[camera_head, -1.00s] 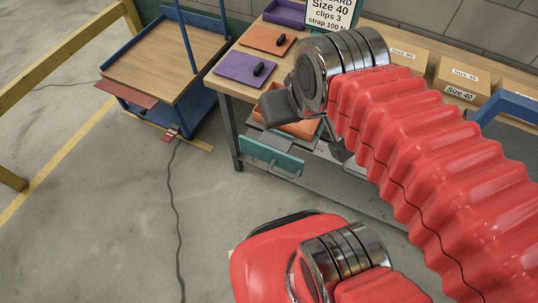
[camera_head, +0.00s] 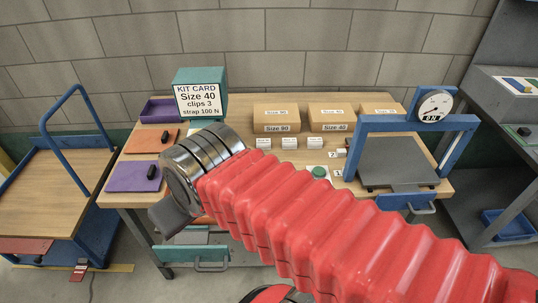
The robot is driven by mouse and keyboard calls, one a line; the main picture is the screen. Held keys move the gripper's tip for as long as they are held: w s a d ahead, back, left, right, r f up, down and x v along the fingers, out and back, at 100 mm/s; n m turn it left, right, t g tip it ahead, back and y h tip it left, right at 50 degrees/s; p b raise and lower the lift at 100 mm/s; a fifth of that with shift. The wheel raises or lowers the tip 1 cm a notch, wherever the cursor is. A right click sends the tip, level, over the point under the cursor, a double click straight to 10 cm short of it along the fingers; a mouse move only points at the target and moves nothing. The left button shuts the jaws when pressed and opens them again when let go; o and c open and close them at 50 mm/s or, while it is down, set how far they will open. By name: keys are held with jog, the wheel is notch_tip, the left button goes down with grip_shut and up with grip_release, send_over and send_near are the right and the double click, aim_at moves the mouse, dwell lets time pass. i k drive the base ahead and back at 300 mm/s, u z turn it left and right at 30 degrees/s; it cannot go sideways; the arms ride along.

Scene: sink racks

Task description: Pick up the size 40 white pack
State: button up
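Three small white packs stand in a row on the wooden bench: a left one (camera_head: 263,143), a middle one (camera_head: 289,143) and a right one (camera_head: 315,142). Their print is too small to read. Behind them, a cardboard box (camera_head: 333,117) is labelled Size 40, and the box to its left (camera_head: 277,118) seems to read Size 90. A third box (camera_head: 382,109) is partly hidden by the blue frame. My gripper (camera_head: 172,216) shows as a dark grey piece at the lower left, in front of the bench and apart from the packs. Its fingers are mostly hidden.
A kit card (camera_head: 200,99) reads Size 40, clips 3, strap 100 N. Purple (camera_head: 134,176) and orange (camera_head: 150,140) mats lie left. A blue frame with a dial gauge (camera_head: 435,105) stands right. A trolley (camera_head: 45,190) is at far left. My red arm covers the bench's front.

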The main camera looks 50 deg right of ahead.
aim_at(313, 142)
jog(key=z, duration=1.6)
